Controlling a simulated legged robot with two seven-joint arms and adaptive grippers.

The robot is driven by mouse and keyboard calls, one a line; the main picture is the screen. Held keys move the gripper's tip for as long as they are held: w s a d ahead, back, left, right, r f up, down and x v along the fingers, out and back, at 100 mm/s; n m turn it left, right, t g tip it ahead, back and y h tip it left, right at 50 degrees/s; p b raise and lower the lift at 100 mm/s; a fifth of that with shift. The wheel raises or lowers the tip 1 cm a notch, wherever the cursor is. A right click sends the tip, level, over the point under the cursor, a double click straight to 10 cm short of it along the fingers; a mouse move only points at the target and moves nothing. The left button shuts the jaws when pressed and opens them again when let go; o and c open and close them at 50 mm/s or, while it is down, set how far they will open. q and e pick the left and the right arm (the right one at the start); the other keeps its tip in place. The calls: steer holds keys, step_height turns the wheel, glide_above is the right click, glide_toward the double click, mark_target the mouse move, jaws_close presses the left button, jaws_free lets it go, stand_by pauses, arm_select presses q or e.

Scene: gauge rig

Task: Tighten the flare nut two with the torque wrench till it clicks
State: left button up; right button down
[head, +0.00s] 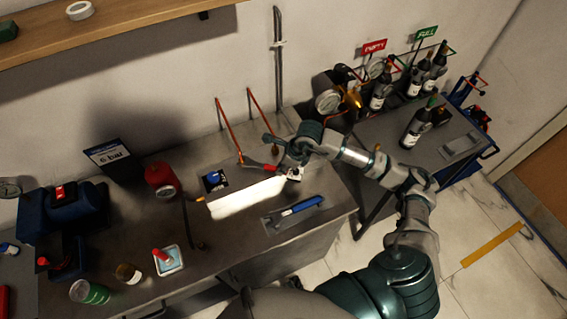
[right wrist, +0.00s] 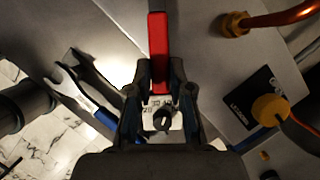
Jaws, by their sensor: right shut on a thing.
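My right gripper (head: 284,165) is shut on the red handle of a tool, which I take to be the torque wrench (head: 271,168). Brass nuts (right wrist: 235,23) (right wrist: 270,107) show at pipe ends in the right wrist view; which is flare nut two is unclear. My left gripper is out of view.
A blue-handled open-ended tool (head: 302,206) lies on a grey tray near the bench front. A white block (right wrist: 160,118) with a dark round part shows between my fingers. A red canister (head: 160,177) stands left. Bottles (head: 415,127) and gauges crowd the right side.

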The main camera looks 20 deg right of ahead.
steer(key=shift+s+a+r+m, duration=0.1)
steer(key=shift+s+a+m, duration=0.15)
steer(key=shift+m, duration=0.05)
steer(key=shift+s+a+m+t+h, duration=0.3)
steer(key=shift+s+a+m, duration=0.3)
steer(key=shift+a+m, duration=0.1)
stand_by(1.0)
steer(key=shift+s+a+m+h, duration=0.2)
steer(key=shift+s+a+m, duration=0.3)
steer(key=shift+a+m, duration=0.2)
steer(key=shift+s+a+m+h, duration=0.2)
steer(key=shift+s+a+m, duration=0.25)
steer(key=shift+a+m, duration=0.2)
stand_by(1.0)
steer(key=shift+w+d+n+b, duration=0.3)
steer(key=shift+d+n+b, duration=0.15)
steer(key=shift+d+b, duration=0.1)
steer(key=shift+w+d+n+y+b, duration=0.3)
steer(key=shift+d+n+b, duration=0.15)
steer(key=shift+n, duration=0.05)
stand_by(0.5)
